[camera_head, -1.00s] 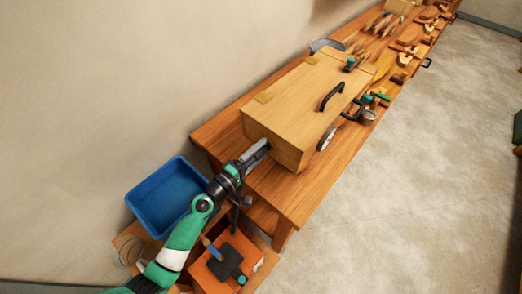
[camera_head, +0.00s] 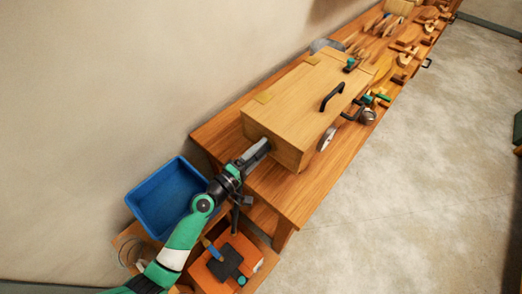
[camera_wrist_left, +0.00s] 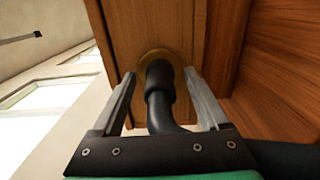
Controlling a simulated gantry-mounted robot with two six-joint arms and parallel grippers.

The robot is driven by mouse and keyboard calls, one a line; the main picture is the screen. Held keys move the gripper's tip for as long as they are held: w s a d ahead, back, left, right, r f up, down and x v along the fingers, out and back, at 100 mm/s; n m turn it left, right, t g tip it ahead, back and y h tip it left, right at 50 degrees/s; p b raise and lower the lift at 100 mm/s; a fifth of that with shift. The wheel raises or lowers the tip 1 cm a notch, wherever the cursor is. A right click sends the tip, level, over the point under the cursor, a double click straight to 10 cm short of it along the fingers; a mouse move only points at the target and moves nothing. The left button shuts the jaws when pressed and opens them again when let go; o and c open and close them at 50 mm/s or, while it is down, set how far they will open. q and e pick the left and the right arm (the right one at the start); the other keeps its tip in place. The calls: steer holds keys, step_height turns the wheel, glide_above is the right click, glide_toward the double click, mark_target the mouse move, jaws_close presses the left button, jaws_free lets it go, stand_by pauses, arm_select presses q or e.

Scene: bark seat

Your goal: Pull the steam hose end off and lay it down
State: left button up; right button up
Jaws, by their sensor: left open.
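The black steam hose end (camera_wrist_left: 160,80) sits at a round brass-coloured fitting (camera_wrist_left: 153,57) on the end face of the wooden steam box (camera_head: 305,100). My left gripper (camera_wrist_left: 158,84) is open, with one finger on each side of the hose end and a gap showing on both sides. In the head view my left gripper (camera_head: 265,146) is at the near end of the box and hides the hose end there. The hose bends away to the lower right in the wrist view. My right gripper is not in view.
The box stands on a long wooden bench (camera_head: 285,200) with clamps and tools farther along. A blue bin (camera_head: 165,198) is left of my arm. An orange unit (camera_head: 226,264) stands low beside the bench. Some bare bench top lies in front of the box.

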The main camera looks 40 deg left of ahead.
mark_target(254, 157)
arm_select(q)
jaws_close()
stand_by(0.4)
steer(key=shift+s+d, duration=0.1)
steer(key=shift+s, duration=2.9)
